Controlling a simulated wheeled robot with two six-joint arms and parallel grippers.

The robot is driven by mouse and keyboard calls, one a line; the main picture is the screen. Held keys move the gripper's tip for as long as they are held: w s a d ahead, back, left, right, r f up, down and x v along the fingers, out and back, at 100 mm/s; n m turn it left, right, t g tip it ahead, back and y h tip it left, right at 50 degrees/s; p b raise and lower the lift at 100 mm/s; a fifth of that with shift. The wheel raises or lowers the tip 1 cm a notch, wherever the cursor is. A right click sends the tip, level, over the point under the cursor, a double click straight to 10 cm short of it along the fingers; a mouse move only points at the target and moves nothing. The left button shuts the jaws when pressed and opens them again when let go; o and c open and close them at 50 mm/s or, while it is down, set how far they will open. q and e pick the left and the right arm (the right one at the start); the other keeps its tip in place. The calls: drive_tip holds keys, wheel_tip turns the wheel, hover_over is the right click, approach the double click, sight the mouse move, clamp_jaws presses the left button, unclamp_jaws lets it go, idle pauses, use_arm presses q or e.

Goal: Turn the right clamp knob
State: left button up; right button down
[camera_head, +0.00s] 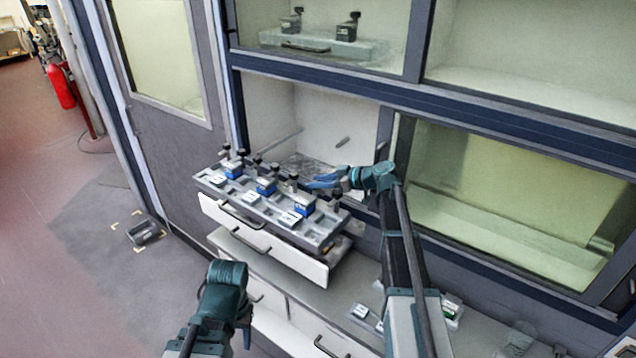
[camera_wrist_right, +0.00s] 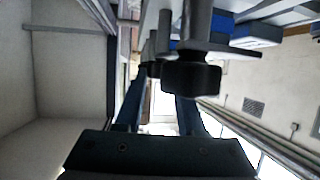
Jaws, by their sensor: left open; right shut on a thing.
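A grey fixture tray (camera_head: 318,234) holds several blue-and-white blocks (camera_head: 266,186) with dark clamp knobs standing along it. My right gripper (camera_head: 312,183) reaches in from the right over the tray's back edge, its blue fingers pointing left at a dark clamp knob (camera_head: 293,177). It is shut on a knob. In the right wrist view the two fingers run away from the camera to a dark knob (camera_wrist_right: 154,68), and a larger black knob (camera_wrist_right: 190,77) hangs nearer, partly covering the right finger. My left gripper (camera_head: 244,336) is low at the bottom, open, its fingers mostly hidden.
Another clamp fixture (camera_head: 318,47) stands behind the upper window. More small blocks (camera_head: 362,312) lie on the lower counter. A grey part (camera_head: 143,232) sits on the floor at left.

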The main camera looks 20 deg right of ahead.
drive_tip(key=shift+f, duration=0.1)
idle(0.5)
drive_tip(key=c, duration=0.5)
unclamp_jaws()
drive_tip(key=shift+d, duration=0.1)
drive_tip(key=shift+r+p, duration=0.65)
wheel_tip(320, 180, up, 3)
drive_tip(key=p, duration=0.3)
drive_tip(key=s+a, duration=0.1)
drive_tip(key=s, duration=0.4)
drive_tip(key=s+a, duration=0.2)
drive_tip(key=s, duration=0.3)
drive_tip(key=s+a, duration=0.1)
drive_tip(key=s, duration=0.4)
drive_tip(key=shift+s+a+r+p, duration=0.15)
drive_tip(key=shift+a+r+p, duration=0.2)
